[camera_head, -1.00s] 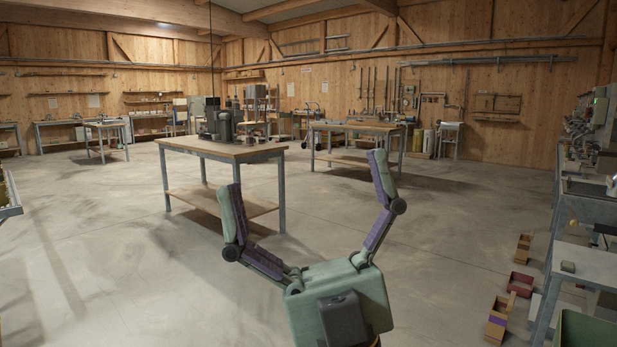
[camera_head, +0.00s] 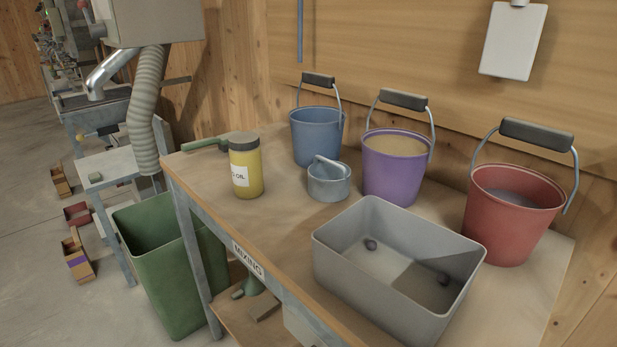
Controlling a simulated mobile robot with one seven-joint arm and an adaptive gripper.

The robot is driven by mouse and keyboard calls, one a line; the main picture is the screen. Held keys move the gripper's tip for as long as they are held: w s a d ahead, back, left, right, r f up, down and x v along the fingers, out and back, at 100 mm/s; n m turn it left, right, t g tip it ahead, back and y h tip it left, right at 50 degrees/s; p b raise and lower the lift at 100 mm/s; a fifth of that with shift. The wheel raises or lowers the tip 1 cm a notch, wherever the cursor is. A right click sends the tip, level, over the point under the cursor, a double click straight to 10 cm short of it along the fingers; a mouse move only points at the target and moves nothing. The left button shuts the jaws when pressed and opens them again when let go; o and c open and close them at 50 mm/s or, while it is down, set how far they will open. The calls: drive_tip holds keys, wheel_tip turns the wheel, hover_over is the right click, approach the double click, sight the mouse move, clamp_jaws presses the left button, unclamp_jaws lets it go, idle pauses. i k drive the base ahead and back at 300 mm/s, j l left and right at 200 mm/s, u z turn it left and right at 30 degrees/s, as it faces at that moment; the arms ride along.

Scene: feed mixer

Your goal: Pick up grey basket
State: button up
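The grey basket (camera_head: 345,278) is an open rectangular tub with rounded corners. It stands upright near the front edge of the wooden mixing table (camera_head: 275,225), toward its right part. Two small dark round things lie or are set on its inner floor, and a shadow covers part of the inside. The basket's right rear side is close to the red bucket; I cannot tell whether they touch. My gripper is not in this view.
Behind the basket stand a blue bucket (camera_head: 317,137), a purple bucket (camera_head: 392,175) and a red bucket (camera_head: 500,225), handles raised. A small grey-blue pot (camera_head: 327,186) and a yellow bottle (camera_head: 246,172) stand to its left. A green bin (camera_head: 165,270) is on the floor.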

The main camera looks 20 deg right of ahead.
sight(329, 176)
drive_tip(key=i+j, duration=0.4)
drive_tip(key=j, duration=0.15)
drive_tip(key=i+j+z, duration=0.1)
drive_tip(key=i+j, duration=0.25)
drive_tip(key=j, duration=0.15)
drive_tip(key=i+j+z, duration=0.1)
drive_tip(key=z, duration=1.3)
drive_tip(key=i+z, duration=0.1)
drive_tip(key=i, duration=0.35)
